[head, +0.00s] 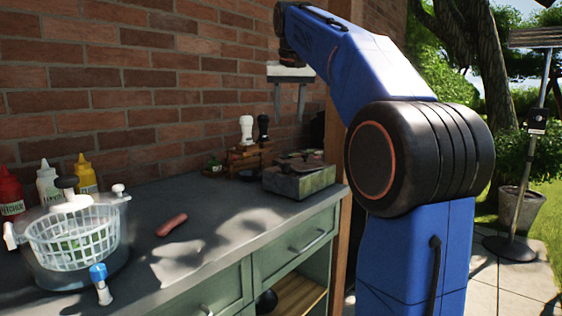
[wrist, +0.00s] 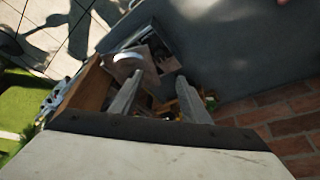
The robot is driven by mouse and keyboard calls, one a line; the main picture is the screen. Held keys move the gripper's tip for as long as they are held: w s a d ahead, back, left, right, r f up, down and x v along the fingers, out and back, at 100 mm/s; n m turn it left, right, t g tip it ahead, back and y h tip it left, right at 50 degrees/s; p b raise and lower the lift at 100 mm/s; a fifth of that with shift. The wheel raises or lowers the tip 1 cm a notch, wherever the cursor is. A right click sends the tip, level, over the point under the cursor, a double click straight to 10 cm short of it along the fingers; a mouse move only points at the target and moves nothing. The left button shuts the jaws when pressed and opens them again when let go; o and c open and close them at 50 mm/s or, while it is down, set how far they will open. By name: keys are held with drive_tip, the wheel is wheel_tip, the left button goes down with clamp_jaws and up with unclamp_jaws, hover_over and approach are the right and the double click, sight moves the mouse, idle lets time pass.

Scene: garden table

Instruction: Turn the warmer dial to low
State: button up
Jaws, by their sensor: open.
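A tall post stands on the paving at the right in the head view, with a wide ribbed top and a small dark box (head: 537,120) with a pale mark partway up. It looks like a patio warmer (head: 528,160), but I cannot make out a dial or its setting. My gripper (head: 289,108) is open and empty, pointing down above the back of the counter, well left of the post. In the wrist view my gripper (wrist: 160,88) has its two fingers apart over dark clutter. The post cannot be made out there.
The grey counter (head: 215,200) holds a salad spinner (head: 72,235), a sausage (head: 172,224), a blue-capped shaker (head: 101,284), sauce bottles (head: 77,172) and a box (head: 300,181). A brick wall (head: 150,90) runs behind. A planter (head: 523,208) stands beside the post.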

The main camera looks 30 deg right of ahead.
sight(286, 164)
drive_tip(key=x, duration=1.7)
drive_tip(key=shift+w+d, duration=0.15)
drive_tip(key=shift+w, duration=0.05)
drive_tip(key=c, duration=1)
